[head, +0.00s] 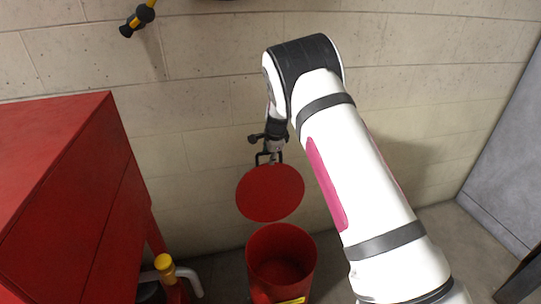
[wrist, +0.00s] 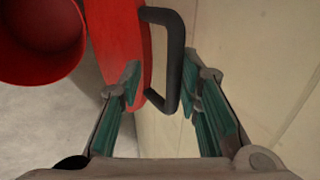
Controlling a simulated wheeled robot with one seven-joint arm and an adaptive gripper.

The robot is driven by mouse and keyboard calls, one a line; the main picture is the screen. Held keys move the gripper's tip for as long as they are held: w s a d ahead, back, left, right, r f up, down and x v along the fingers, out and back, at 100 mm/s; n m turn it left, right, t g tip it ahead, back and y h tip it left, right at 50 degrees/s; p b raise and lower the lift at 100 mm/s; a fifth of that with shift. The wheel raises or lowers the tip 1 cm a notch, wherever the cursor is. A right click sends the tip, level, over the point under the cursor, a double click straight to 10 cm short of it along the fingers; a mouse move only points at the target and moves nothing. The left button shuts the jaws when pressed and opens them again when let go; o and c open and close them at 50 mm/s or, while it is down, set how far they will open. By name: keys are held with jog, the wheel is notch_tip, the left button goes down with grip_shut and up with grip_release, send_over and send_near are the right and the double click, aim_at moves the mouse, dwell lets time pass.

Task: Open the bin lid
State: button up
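The red bin (head: 281,241) stands on the floor at the bottom middle of the head view, its round mouth uncovered. Its red lid (head: 270,193) is a round disc tilted up steeply behind and above the mouth, against the wall side. The lid also shows edge-on in the wrist view (wrist: 118,40), with the bin (wrist: 40,40) at top left. A black handle (wrist: 174,60) stands out from the lid's outer face. My gripper (wrist: 168,90) is open, its green-padded fingers on either side of the handle. The left finger overlaps the lid's edge; contact is unclear.
A red cabinet (head: 60,190) fills the left side. A yellow-capped post (head: 164,262) and a grey pipe stand between it and the bin. The block wall (head: 200,110) is close behind the lid. A grey panel (head: 510,160) is at right.

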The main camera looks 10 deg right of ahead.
jog(key=v, duration=1.1)
jog(key=shift+r, duration=0.4)
jog(key=shift+s, duration=0.1)
jog(key=s+r+n+g+y, duration=0.1)
jog(key=s+r+n, duration=0.2)
jog(key=s+r, duration=0.35)
jog(key=s+a+r+n, duration=0.15)
jog(key=s+r, duration=0.25)
jog(key=s, duration=0.6)
jog(key=s+r+n+g+y, duration=0.1)
jog(key=s+r+n, duration=0.35)
jog(key=s, duration=0.35)
jog(key=s+d+f+n+g+h, duration=0.15)
jog(key=s+n, duration=0.75)
jog(key=s, duration=2.1)
notch_tip(320, 180, up, 19)
jog(key=t+p, duration=0.2)
jog(key=p, duration=1.5)
jog(key=shift+s, duration=0.45)
